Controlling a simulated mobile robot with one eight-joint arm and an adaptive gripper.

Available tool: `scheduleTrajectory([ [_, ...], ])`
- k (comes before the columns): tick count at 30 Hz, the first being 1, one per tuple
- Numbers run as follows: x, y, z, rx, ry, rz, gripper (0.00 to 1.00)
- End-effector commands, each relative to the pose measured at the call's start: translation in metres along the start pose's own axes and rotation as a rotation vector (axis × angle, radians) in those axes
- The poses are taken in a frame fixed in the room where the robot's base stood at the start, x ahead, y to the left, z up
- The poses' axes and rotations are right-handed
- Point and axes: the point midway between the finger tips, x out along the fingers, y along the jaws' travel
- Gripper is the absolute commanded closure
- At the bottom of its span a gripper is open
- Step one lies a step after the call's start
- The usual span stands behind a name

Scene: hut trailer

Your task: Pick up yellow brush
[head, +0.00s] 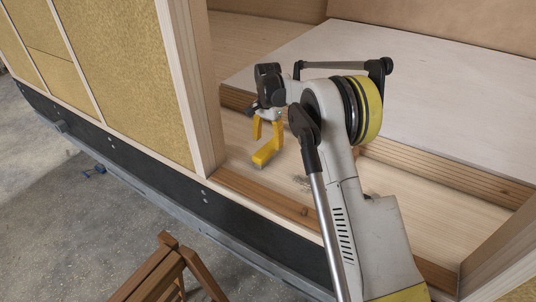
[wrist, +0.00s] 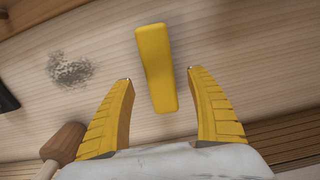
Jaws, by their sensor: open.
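In the wrist view my gripper (wrist: 158,76) is open, one finger on each side of the brush with gaps showing. The exact height above the brush is hard to tell.
A dark smudge (wrist: 70,70) marks the floor left of the brush. A wall post (head: 190,90) and front timber (head: 262,197) border the space. A white panel (head: 300,52) lies behind. A wooden sawhorse (head: 160,272) stands outside.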

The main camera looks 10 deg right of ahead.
Motion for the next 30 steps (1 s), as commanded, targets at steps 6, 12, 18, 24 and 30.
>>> scheduleTrajectory([
  [6,0.032,0.001,-0.001,0.0,0.0,0.0,0.33],
  [12,0.049,0.001,-0.001,0.0,0.0,0.0,0.33],
  [18,0.048,0.001,-0.001,-0.001,0.0,0.0,0.47],
  [24,0.048,0.001,-0.001,-0.001,0.0,0.0,0.95],
  [30,0.048,0.001,-0.001,-0.001,0.0,0.0,0.96],
])
